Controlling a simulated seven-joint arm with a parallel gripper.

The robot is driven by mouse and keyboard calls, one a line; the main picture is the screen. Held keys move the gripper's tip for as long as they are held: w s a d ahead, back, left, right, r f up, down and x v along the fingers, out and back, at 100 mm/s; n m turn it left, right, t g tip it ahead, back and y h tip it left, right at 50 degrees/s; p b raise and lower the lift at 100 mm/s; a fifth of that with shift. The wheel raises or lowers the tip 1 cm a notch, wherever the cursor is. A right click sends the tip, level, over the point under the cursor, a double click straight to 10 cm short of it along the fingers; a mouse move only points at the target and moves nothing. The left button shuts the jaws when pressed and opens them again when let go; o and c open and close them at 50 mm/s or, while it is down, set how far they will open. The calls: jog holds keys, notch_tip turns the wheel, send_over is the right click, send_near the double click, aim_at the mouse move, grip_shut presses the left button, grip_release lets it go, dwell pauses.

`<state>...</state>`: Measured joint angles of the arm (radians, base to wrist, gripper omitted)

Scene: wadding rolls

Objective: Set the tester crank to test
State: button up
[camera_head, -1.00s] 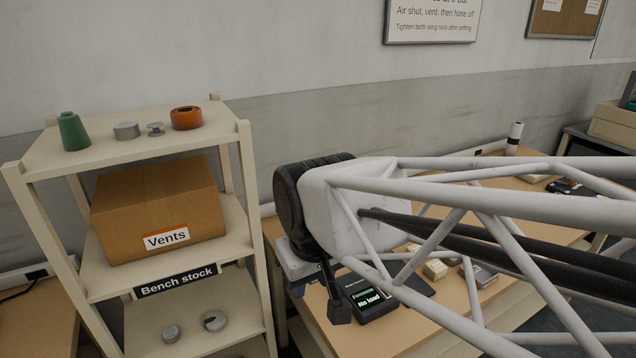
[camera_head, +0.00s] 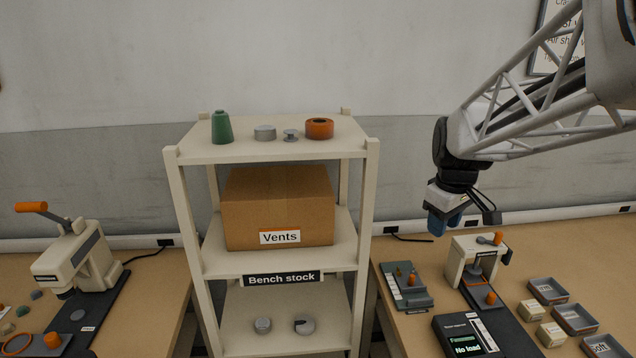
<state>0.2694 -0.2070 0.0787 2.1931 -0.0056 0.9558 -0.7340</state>
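The tester on the right bench has a cream arch-shaped frame (camera_head: 458,262) on a dark base. A crank with an orange knob (camera_head: 497,238) is at the top right of the frame. Another orange knob (camera_head: 490,298) stands lower on the base; I cannot tell which setting the crank is at. In front is a dark display box (camera_head: 487,335) whose screen reads "No load". My gripper (camera_head: 441,226), with blue fingers, hangs above and left of the tester frame, apart from it. Nothing shows in it, but its finger gap is not clear.
A small grey fixture with an orange knob (camera_head: 411,279) is left of the tester. Grey trays (camera_head: 548,291) and small cream boxes (camera_head: 551,335) lie to its right. A shelf (camera_head: 210,262) with a "Vents" carton (camera_head: 280,205) stands left. A cream press (camera_head: 75,258) is on the left bench.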

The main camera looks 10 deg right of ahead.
jog(key=w+d+f+n, duration=0.3)
jog(key=w+d+f, duration=0.1)
jog(key=w+d, duration=0.75)
jog(key=n+g, duration=0.1)
jog(key=n, duration=0.2)
send_over(492, 242)
jog(key=f, duration=0.6)
jog(key=shift+w+d+f, duration=0.1)
jog(key=shift+w+f, duration=0.1)
jog(key=shift+f, duration=0.05)
jog(key=shift+f, duration=0.15)
jog(key=shift+f, duration=3.75)
jog(key=shift+c, duration=0.3)
grip_shut()
jog(key=shift+s+m, duration=0.1)
jog(key=shift+m, duration=0.2)
